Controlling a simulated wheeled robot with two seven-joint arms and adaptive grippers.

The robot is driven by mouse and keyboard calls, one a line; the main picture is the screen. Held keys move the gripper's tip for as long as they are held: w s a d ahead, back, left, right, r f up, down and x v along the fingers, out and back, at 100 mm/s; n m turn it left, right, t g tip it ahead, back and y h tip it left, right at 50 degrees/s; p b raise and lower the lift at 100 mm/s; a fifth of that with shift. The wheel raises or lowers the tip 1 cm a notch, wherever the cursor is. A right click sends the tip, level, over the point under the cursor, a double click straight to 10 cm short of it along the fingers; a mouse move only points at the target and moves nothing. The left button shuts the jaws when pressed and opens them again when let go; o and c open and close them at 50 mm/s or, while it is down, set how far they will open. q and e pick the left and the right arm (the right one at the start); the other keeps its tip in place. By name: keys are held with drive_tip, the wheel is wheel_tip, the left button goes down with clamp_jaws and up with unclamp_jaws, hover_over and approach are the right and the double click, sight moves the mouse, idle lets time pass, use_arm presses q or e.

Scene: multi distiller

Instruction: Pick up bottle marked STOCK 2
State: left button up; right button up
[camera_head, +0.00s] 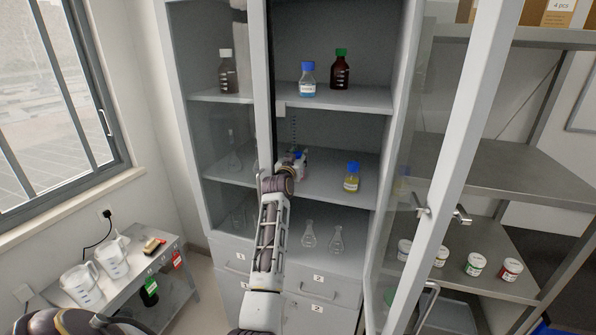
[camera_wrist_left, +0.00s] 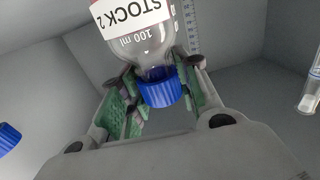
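The bottle marked STOCK 2 (camera_wrist_left: 150,38) is clear, with a white and red label and a blue cap (camera_wrist_left: 161,92). It fills the upper middle of the left wrist view, where it appears upside down. In the head view it is a small, partly hidden shape (camera_head: 300,157) on the cabinet's middle shelf, just beyond my left gripper (camera_head: 284,174). In the wrist view the green-padded fingers of my left gripper (camera_wrist_left: 158,98) lie on both sides of the cap, very close to it. Whether both pads touch it is unclear. My right gripper does not show.
A yellow bottle with a blue cap (camera_head: 352,177) stands to the right on the same shelf. Bottles with blue (camera_head: 308,80) and green (camera_head: 340,70) caps stand on the shelf above. Flasks (camera_head: 309,236) stand below. The open glass door (camera_head: 440,170) bounds the right side.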

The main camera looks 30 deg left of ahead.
use_arm(q)
clamp_jaws()
drive_tip(key=shift+r, duration=0.15)
drive_tip(key=shift+r+b, duration=0.55)
drive_tip(key=shift+r, duration=1.15)
drive_tip(key=shift+v, duration=0.9)
drive_tip(key=b+v, duration=0.3)
drive_tip(key=v, duration=1.3)
drive_tip(key=shift+b, duration=0.35)
